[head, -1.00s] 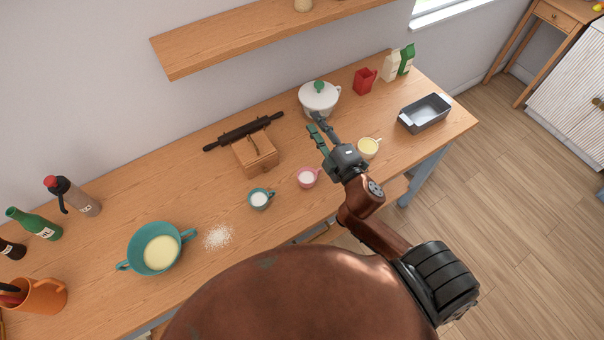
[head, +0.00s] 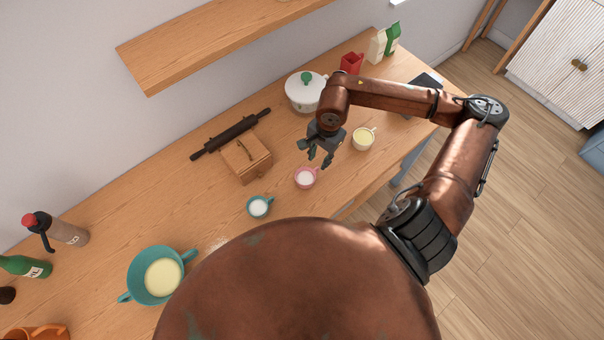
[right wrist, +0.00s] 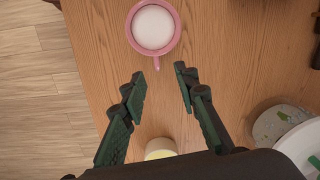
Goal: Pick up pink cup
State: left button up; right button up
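The pink cup (head: 305,177) stands upright on the wooden table with white contents. In the right wrist view the pink cup (right wrist: 153,27) is at the top, its handle pointing down toward the space between the fingers. My right gripper (head: 316,163) is above the table just behind the cup in the head view. In the wrist view my right gripper (right wrist: 161,80) has its fingers apart with nothing between them, and they do not touch the cup. My left gripper is not in view.
A teal cup (head: 260,207) stands left of the pink one, and a yellow cup (head: 363,138) stands to its right. A wooden box (head: 247,159), a rolling pin (head: 231,134) and a white pot (head: 303,92) lie behind. A teal bowl (head: 134,280) is at the left.

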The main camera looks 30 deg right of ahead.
aim_at(317, 171)
jog(key=shift+f+p, duration=0.7)
jog(key=shift+f, duration=3.2)
jog(key=shift+c, duration=0.5)
grip_shut()
